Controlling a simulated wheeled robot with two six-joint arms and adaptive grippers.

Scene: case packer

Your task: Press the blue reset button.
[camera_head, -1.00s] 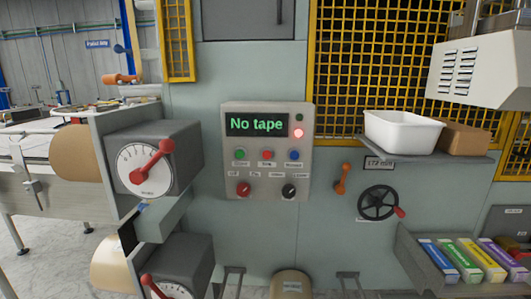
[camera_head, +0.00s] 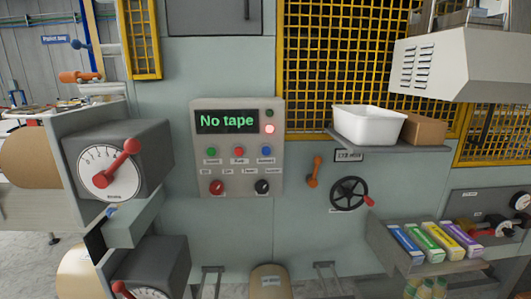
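The blue button (camera_head: 265,152) is a small round button on the grey control panel (camera_head: 237,187), at the right end of a row with a green button (camera_head: 211,152) and a red button (camera_head: 239,152). The panel's display (camera_head: 226,121) reads "No tape" in green, and a red lamp (camera_head: 269,129) glows beside it. The label under the blue button is too small to read surely. Neither of my grippers shows in the head view.
Below the buttons are a red knob (camera_head: 216,187) and a black knob (camera_head: 262,187). A dial box with a red lever (camera_head: 132,146) juts out at left. An orange handle (camera_head: 315,171), a handwheel (camera_head: 349,193) and a shelf with a white bin (camera_head: 369,126) are at right. The panel's front is clear.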

